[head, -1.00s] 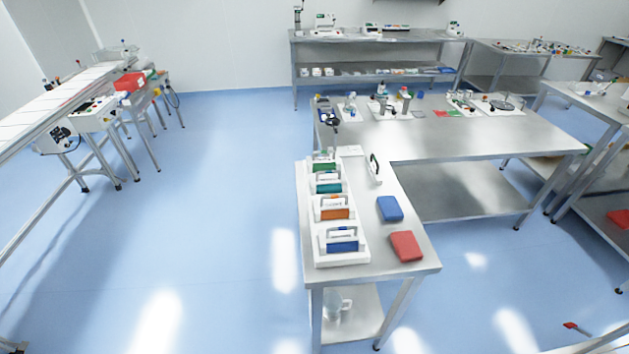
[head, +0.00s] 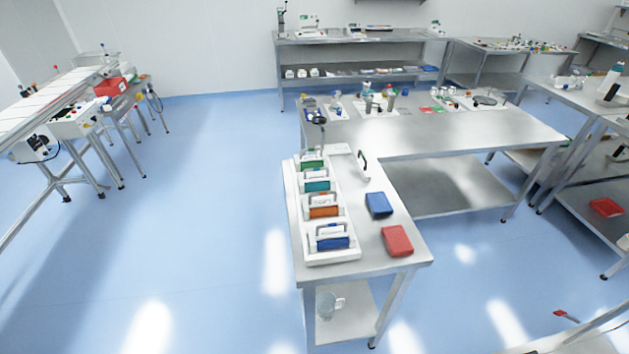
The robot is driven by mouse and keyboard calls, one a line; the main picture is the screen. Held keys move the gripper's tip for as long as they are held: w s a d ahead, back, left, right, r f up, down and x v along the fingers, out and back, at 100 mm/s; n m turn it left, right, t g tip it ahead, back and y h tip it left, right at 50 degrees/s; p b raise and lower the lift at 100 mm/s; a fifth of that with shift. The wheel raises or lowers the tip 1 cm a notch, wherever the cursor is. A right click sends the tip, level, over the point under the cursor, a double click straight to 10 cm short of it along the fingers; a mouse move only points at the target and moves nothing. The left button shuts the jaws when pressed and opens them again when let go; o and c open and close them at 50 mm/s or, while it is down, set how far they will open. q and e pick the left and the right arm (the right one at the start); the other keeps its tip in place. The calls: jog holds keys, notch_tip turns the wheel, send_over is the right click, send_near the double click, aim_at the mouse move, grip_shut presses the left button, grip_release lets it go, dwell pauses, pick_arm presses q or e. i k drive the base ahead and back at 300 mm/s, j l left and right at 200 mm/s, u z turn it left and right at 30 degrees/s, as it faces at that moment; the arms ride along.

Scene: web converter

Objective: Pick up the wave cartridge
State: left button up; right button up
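A white rack (head: 289,214) stands along the left edge of the near metal table. It holds a row of white-handled cartridges: a green one (head: 312,163), a teal one (head: 317,186), an orange one (head: 323,212) and a blue one (head: 333,243), which is nearest. I cannot tell which of them is the wave cartridge, as any markings are too small to read. Neither of my grippers is in view.
A blue box (head: 378,205) and a red box (head: 397,240) lie right of the rack. A longer metal table (head: 440,135) joins behind, with small equipment on it. A conveyor (head: 40,105) stands at the left. Blue floor (head: 190,220) between is clear.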

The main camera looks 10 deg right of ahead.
aim_at(316, 183)
jog(key=z, duration=0.4)
jog(key=i+j+z, duration=0.3)
jog(key=j, duration=0.5)
jog(key=i+j+z, duration=0.1)
jog(key=j+z, duration=0.25)
jog(key=j, duration=0.5)
jog(key=j+z, duration=0.3)
jog(key=j, duration=0.6)
jog(key=i, duration=0.05)
